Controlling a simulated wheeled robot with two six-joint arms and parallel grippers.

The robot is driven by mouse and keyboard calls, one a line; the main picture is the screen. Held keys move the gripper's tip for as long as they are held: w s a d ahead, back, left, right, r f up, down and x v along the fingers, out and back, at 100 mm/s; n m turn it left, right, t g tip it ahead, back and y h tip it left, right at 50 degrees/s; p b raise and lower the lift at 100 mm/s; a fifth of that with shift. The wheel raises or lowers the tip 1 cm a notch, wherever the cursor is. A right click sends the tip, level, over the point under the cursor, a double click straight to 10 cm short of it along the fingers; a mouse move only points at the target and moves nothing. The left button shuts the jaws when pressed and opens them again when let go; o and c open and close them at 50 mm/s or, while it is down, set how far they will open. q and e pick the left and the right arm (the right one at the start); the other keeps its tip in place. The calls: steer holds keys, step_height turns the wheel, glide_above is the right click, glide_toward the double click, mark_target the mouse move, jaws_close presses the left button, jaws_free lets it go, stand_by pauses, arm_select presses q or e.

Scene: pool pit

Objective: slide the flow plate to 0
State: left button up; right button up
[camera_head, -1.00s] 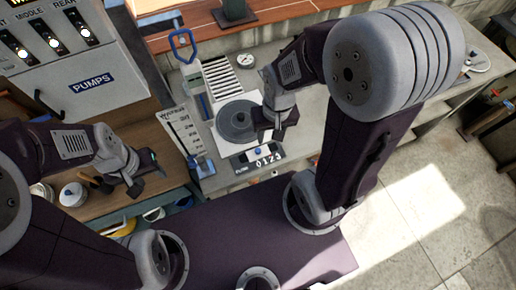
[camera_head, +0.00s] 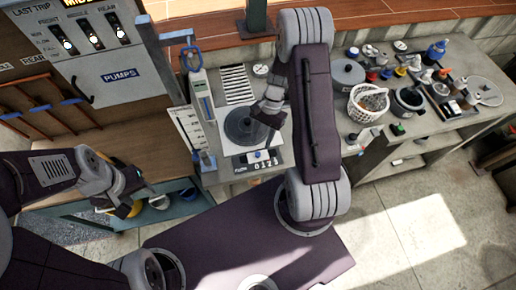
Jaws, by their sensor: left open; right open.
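The flow plate is a small light slider with a blue knob (camera_head: 258,154), above a dark strip (camera_head: 264,164) marked FLOW and 0 1 2 3, at the front of the grey counter. The knob appears toward the low-number end; its exact mark is too small to tell. My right gripper (camera_head: 268,116) is open over the right edge of a round dark disc (camera_head: 241,127), behind the flow plate and apart from it. My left gripper (camera_head: 134,196) is open and empty, low at the left in front of the wooden bench.
A white marked board (camera_head: 188,135) and a blue-handled upright gauge (camera_head: 200,95) stand left of the disc. A slatted white panel (camera_head: 237,85) lies behind. A white basket (camera_head: 368,102), a dark pot (camera_head: 407,102) and a tray of bottles (camera_head: 450,90) occupy the right counter.

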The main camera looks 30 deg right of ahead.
mark_target(258, 153)
steer(key=x, duration=0.5)
steer(key=shift+f+p, duration=0.3)
steer(key=shift+f, duration=0.1)
steer(key=shift+s, duration=0.1)
jaws_close()
stand_by(0.9)
